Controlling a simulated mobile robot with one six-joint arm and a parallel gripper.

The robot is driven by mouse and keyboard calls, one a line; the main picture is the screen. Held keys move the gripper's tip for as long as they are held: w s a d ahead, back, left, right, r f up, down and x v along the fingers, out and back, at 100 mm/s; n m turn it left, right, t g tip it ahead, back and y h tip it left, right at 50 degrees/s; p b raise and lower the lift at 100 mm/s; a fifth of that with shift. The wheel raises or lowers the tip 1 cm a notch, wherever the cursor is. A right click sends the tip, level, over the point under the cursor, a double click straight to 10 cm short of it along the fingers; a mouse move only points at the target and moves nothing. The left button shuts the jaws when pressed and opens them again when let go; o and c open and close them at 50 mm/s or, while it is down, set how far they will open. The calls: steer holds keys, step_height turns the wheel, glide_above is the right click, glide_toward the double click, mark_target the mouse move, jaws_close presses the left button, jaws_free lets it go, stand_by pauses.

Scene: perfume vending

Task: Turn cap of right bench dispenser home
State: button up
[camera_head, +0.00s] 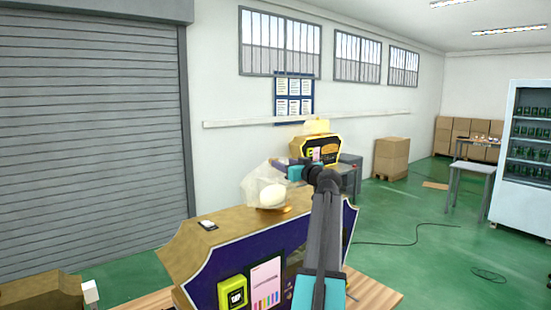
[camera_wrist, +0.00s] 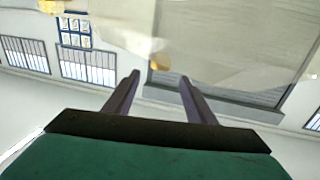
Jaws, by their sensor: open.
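A purple and gold bench dispenser (camera_head: 235,262) stands in the foreground of the head view. On its top sits a clear, faceted cap (camera_head: 252,184) around a pale round part (camera_head: 272,195). My gripper (camera_head: 279,163) is just above and beside this cap, its fingers pointing left. In the wrist view my gripper (camera_wrist: 158,78) is open, with nothing seen between the fingers. The clear cap (camera_wrist: 220,35) fills the upper part of that view, beyond the fingertips. I cannot tell whether the fingers touch it.
Part of another gold unit (camera_head: 40,291) shows at lower left. A small white-topped item (camera_head: 207,225) lies on the near dispenser. Cardboard boxes (camera_head: 391,158) and a bottle cabinet (camera_head: 521,145) stand at right.

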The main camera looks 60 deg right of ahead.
steer(key=p+x, duration=0.2)
steer(key=x, duration=0.3)
steer(key=shift+w+d+r, duration=0.1)
steer(key=shift+w+d, duration=0.15)
steer(key=shift+w, duration=0.1)
steer(key=shift+w+d, duration=0.25)
steer(key=shift+w, duration=0.25)
jaws_close()
